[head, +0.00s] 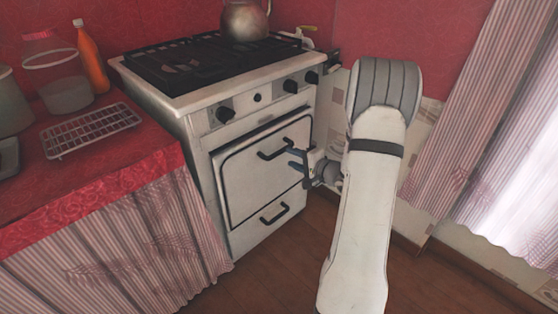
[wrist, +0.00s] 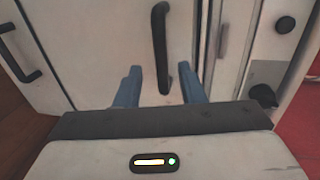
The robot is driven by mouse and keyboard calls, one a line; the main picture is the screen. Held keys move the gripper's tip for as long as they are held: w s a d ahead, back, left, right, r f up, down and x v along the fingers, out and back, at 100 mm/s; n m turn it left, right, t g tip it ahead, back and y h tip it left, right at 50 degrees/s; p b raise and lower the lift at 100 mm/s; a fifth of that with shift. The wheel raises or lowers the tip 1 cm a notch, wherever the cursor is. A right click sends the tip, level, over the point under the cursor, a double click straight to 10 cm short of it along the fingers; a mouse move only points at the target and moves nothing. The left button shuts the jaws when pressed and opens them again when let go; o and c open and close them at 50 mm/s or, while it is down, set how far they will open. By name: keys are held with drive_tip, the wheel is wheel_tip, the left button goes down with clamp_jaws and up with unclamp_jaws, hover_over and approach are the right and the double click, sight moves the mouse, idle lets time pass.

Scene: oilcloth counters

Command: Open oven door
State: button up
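The oven door (head: 258,168) is the upper white panel on the stove front. It is shut, with a black bar handle (head: 276,152) near its top. My gripper (head: 297,161) is just in front of the door, close to the right end of this handle. In the wrist view the oven door handle (wrist: 160,45) runs upright in the picture, and its near end lies between the two blue fingers of my gripper (wrist: 160,77). The fingers are apart, with a gap on each side of the handle. Whether the bar is fully between the fingertips in depth is hard to tell.
A lower drawer handle (head: 276,214) sits below the door; it also shows in the wrist view (wrist: 20,55). Stove knobs (head: 225,114) line the front above. A kettle (head: 245,20) stands on the hob. The left counter (head: 150,150) adjoins the stove. Wooden floor in front is clear.

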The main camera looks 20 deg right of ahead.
sight(281, 153)
drive_tip(key=b+x, duration=0.1)
drive_tip(key=x, duration=0.6)
drive_tip(key=shift+w+a, duration=0.1)
drive_tip(key=shift+w, duration=0.05)
drive_tip(key=shift+c, duration=0.2)
clamp_jaws()
